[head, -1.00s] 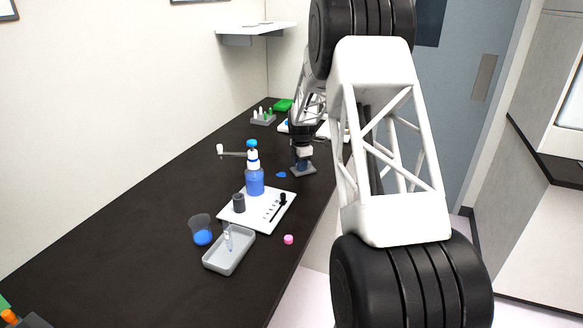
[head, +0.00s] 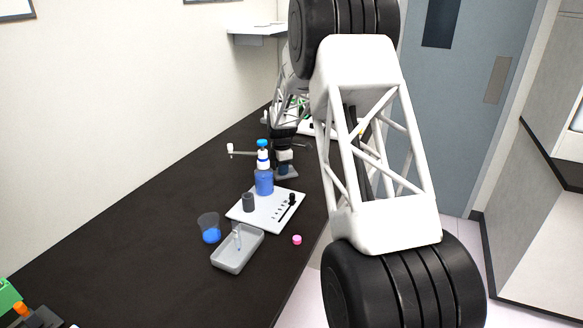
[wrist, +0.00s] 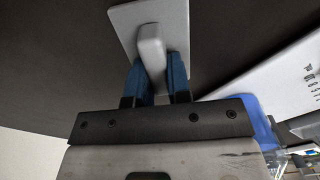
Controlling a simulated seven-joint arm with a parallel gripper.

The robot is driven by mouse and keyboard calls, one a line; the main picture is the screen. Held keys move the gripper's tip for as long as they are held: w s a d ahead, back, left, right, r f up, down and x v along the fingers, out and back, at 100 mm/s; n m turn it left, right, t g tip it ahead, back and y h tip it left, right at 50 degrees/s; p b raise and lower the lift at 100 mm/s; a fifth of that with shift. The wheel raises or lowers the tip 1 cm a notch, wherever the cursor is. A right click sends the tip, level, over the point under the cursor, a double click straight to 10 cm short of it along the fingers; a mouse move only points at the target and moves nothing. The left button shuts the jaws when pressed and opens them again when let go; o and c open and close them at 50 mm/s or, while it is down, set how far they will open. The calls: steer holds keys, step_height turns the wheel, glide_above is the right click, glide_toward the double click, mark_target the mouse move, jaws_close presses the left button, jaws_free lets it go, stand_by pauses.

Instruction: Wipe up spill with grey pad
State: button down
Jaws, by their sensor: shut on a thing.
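The grey pad (wrist: 180,12) has a flat plate and a raised handle. In the wrist view my gripper (wrist: 155,72) is shut on the handle with its blue fingers on either side. The pad also shows in the head view (head: 287,174), low at the dark bench top, beyond the white board. I cannot tell whether it touches the bench. No blue spill shows in the head view now; the area around the pad is partly hidden by my gripper and the bottle.
A blue-filled bottle (head: 264,182) stands by the white board (head: 262,221) in front of the pad. Nearer are a cup with blue liquid (head: 210,230), a grey tray (head: 237,262) and a pink cap (head: 297,239).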

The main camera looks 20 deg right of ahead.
mark_target(275, 172)
steer(key=shift+a, duration=1.4)
steer(key=shift+w+d, duration=0.15)
steer(key=shift+w, duration=0.35)
steer(key=shift+w+f, duration=0.15)
steer(key=shift+w, duration=0.2)
steer(key=d, duration=1.3)
steer(key=shift+d, duration=0.3)
step_height(275, 172, up, 8)
steer(key=shift+a+r, duration=0.15)
steer(key=shift+r, duration=0.1)
steer(key=shift+a, duration=0.1)
